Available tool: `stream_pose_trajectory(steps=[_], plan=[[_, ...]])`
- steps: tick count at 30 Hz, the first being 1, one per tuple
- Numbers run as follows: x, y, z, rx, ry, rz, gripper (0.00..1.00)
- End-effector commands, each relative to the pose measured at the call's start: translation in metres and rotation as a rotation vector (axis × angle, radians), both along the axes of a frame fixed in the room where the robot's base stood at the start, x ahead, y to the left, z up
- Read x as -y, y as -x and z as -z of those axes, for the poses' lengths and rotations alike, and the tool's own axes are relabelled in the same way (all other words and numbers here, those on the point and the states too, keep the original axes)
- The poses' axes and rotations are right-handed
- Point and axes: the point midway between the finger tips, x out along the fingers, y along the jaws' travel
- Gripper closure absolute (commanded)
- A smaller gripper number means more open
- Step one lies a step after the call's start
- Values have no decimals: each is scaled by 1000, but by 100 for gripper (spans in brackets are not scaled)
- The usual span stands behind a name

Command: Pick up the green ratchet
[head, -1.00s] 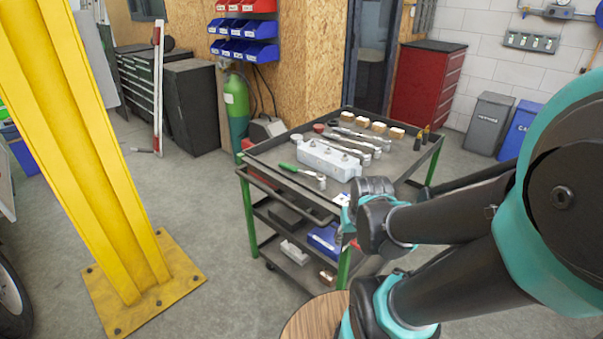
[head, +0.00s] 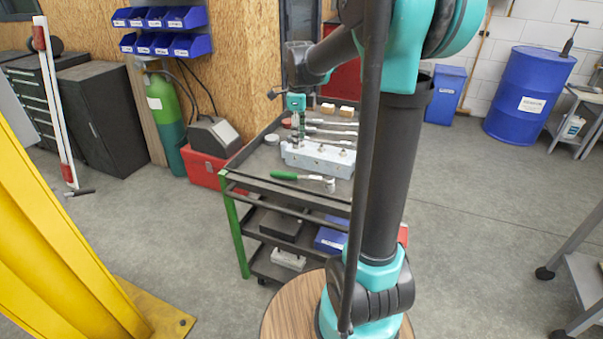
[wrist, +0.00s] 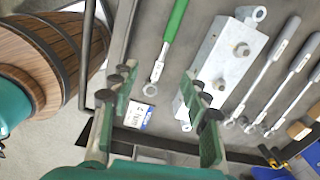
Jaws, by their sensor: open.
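The green ratchet (head: 285,176) lies on the cart's top tray, its green handle to the left and its metal head to the right. In the wrist view, the ratchet (wrist: 175,22) runs from the top edge down to its ring-shaped metal end, which shows between my two fingers. My gripper (wrist: 156,88) is open and empty, above the tray. In the head view, my gripper (head: 298,132) points down over the tray, behind the ratchet. It appears near the grey metal block (head: 315,160); its exact height is hard to tell.
The metal block sits close behind the ratchet. Several silver wrenches (wrist: 265,70) lie beyond it. A small white-and-blue card (wrist: 138,113) lies by the ratchet's metal end. The cart's raised rim (head: 275,189) borders the tray. A wooden barrel (wrist: 50,55) stands beside the cart.

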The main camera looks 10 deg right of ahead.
Motion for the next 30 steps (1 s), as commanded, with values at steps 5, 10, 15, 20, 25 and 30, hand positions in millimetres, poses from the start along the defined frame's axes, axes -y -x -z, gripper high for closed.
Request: stream_pose_trajectory(steps=[5, 10, 15, 20, 25, 30], plan=[[-3, -12, -5, -20, 0, 122, 53], [-3, -12, 17, -23, 0, 137, 53], [-3, -13, 52, -22, 0, 136, 53], [-3, -13, 83, -22, 0, 135, 53], [-3, -13, 107, -22, 0, 135, 53], [-3, -12, 116, -22, 0, 134, 53]])
